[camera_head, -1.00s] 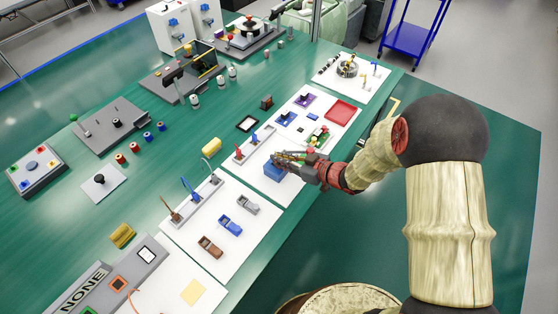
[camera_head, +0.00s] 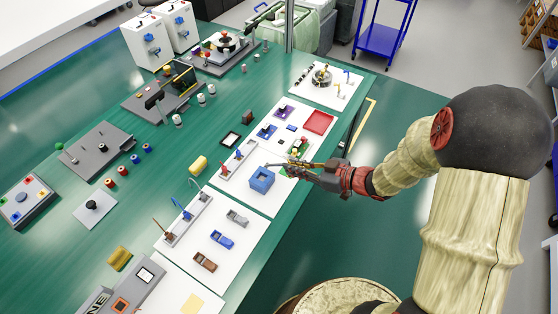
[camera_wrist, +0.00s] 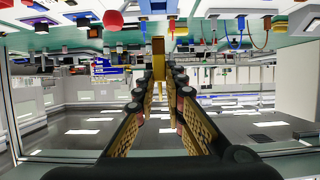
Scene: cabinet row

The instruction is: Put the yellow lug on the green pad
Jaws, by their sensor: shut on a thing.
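My gripper (camera_head: 283,165) is over the white board, just beyond the right edge of the open blue box (camera_head: 261,181). In the wrist view its fingers (camera_wrist: 159,75) are closed on the yellow lug (camera_wrist: 158,47), which stands out beyond the fingertips. In the head view the lug is too small to make out against the fingers. A green patch (camera_head: 291,174), seemingly the green pad, shows just under the fingers and is mostly hidden by them. I cannot tell the gap between lug and pad.
A small green, red and yellow piece (camera_head: 300,145) stands just behind the gripper. A red tray (camera_head: 319,122) lies farther back. Small blue and brown blocks (camera_head: 222,239) lie nearer. Open floor is to the right.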

